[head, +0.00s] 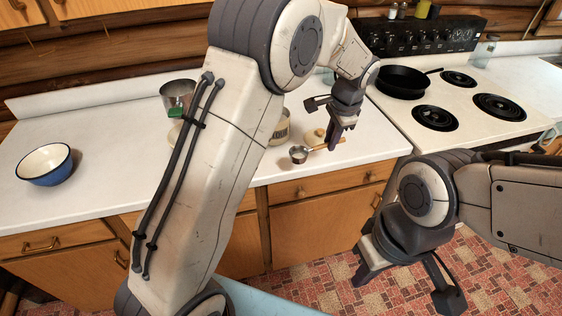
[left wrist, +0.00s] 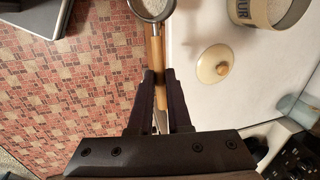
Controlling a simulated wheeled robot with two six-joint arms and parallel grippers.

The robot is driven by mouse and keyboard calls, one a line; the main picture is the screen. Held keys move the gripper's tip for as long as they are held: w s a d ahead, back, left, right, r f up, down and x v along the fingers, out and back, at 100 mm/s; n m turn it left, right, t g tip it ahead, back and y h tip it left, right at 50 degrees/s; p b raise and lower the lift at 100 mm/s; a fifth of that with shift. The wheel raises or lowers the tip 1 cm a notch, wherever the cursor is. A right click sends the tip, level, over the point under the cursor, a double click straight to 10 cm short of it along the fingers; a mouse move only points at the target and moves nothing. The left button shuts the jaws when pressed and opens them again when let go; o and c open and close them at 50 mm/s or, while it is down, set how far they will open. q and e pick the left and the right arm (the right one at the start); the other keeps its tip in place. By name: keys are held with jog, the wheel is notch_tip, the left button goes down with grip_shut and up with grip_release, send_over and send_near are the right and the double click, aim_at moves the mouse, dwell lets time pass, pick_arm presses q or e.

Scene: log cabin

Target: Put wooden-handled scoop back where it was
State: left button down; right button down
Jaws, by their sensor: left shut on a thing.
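The wooden-handled scoop has a round metal bowl (head: 299,154) near the counter's front edge in the head view. In the left wrist view its bowl (left wrist: 151,7) holds something pale and grainy. My left gripper (head: 340,143) is shut on its wooden handle, which shows between the fingers in the left wrist view (left wrist: 156,52). I cannot tell whether the scoop touches the counter. A lettered canister (left wrist: 272,10) with pale contents stands open nearby; my left arm partly hides it in the head view (head: 282,128). My right gripper (head: 368,266) is low in front of the cabinets; its jaw gap is unclear.
A cream lid (head: 314,136) with a knob lies beside the scoop. A metal container (head: 177,95) and green item (head: 176,112) stand behind my left arm. A blue-rimmed bowl (head: 45,165) sits left. The stove (head: 440,85) with a black pan (head: 402,82) is right.

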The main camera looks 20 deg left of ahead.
pick_arm(q)
jog(key=w+a+f+p, duration=0.1)
jog(key=w+a+f, duration=0.1)
jog(key=a, duration=0.1)
jog(key=w+a+f+p, duration=0.1)
jog(key=w+a+f, duration=0.1)
jog(key=a, duration=0.1)
jog(key=w+a+f+p, duration=0.1)
jog(key=w+a+f, duration=0.1)
jog(key=w, duration=0.1)
jog(key=shift+a+f+p, duration=0.35)
jog(key=shift+a+p, duration=0.05)
jog(key=x, duration=0.1)
jog(key=p+x, duration=0.1)
jog(key=x, duration=0.1)
jog(key=shift+s+d+f, duration=0.15)
jog(key=shift+s+d, duration=0.05)
jog(key=shift+f+p, duration=0.3)
jog(key=shift+f, duration=0.15)
jog(key=shift+f, duration=0.1)
jog(key=c, duration=0.9)
grip_release()
jog(key=shift+o, duration=0.2)
